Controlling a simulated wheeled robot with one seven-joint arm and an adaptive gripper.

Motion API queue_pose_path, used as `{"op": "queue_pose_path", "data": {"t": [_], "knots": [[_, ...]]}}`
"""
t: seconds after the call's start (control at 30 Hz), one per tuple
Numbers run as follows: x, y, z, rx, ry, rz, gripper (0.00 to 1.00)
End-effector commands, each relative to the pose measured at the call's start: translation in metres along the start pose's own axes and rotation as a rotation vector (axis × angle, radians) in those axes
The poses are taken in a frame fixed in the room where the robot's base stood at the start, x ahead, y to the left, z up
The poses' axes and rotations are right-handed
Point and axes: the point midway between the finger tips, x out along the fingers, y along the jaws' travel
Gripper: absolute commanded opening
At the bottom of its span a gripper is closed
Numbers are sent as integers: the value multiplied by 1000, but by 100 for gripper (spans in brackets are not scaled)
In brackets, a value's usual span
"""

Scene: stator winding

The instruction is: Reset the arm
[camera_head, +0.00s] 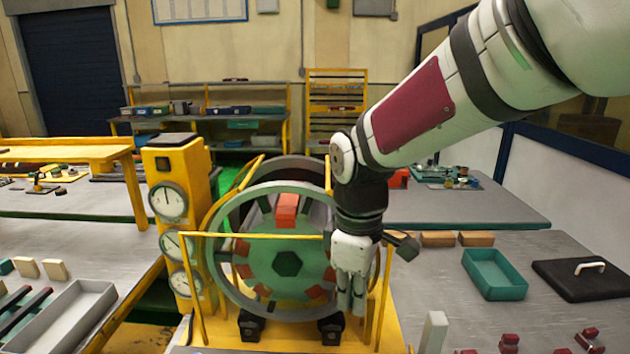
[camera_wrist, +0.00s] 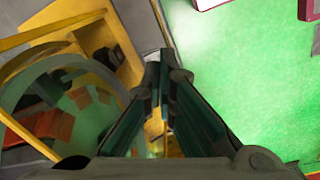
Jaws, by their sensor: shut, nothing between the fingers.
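My gripper (camera_head: 350,300) hangs from my raised arm with its fingers pointing down. It is in front of the right side of the stator machine (camera_head: 222,285), a large grey-green ring on a yellow frame with red blocks around a green hub. In the wrist view my gripper (camera_wrist: 158,75) shows dark fingers whose tips are together, with nothing seen held. The ring (camera_wrist: 35,70) and yellow frame (camera_wrist: 125,60) lie to the left in that view. I cannot tell whether the fingers touch the frame.
A yellow post with dials (camera_head: 170,200) stands left of the machine. The right table (camera_head: 440,270) bears a teal tray (camera_head: 494,273), a black board with a handle (camera_head: 582,278) and small red parts (camera_head: 508,341). A grey tray (camera_head: 75,316) is at left. Green floor (camera_wrist: 240,80) is open at right in the wrist view.

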Motion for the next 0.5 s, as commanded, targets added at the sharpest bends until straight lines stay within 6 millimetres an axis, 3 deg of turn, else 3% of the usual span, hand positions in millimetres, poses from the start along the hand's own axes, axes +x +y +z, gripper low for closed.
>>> {"op": "queue_pose_path", "data": {"t": [0.03,0.2,0.5], "knots": [[-16,-2,16,78,16,36,0],[-51,-14,64,351,79,127,0],[-88,-51,139,819,252,236,0]]}}
